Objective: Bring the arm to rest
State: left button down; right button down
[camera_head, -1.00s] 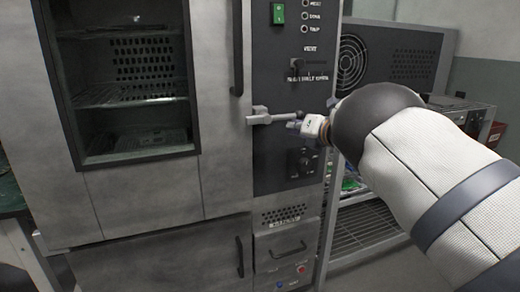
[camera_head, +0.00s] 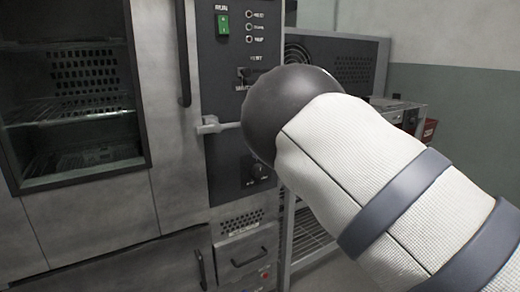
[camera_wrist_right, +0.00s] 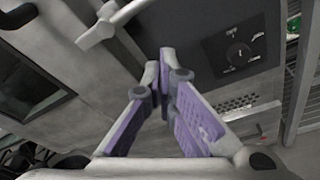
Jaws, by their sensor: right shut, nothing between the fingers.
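My right arm (camera_head: 370,170) comes in from the right in the head view, and its dark rounded end covers part of the oven's control panel. My right gripper is hidden behind it there. In the right wrist view my right gripper (camera_wrist_right: 166,62) is shut, with its purple-padded fingers together and nothing between them. It is in front of the grey cabinet front, between the latch handle (camera_wrist_right: 100,25) and the knob panel (camera_wrist_right: 240,50), and appears apart from both. My left gripper is not in view.
A large grey oven cabinet (camera_head: 170,165) with a glass-fronted chamber (camera_head: 75,110) fills the left. Its latch handle (camera_head: 215,125) sticks out near my arm. A wire rack (camera_head: 305,235) and a vented unit (camera_head: 350,70) stand to the right. Open floor shows at the lower right.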

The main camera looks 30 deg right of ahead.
dwell(0.3)
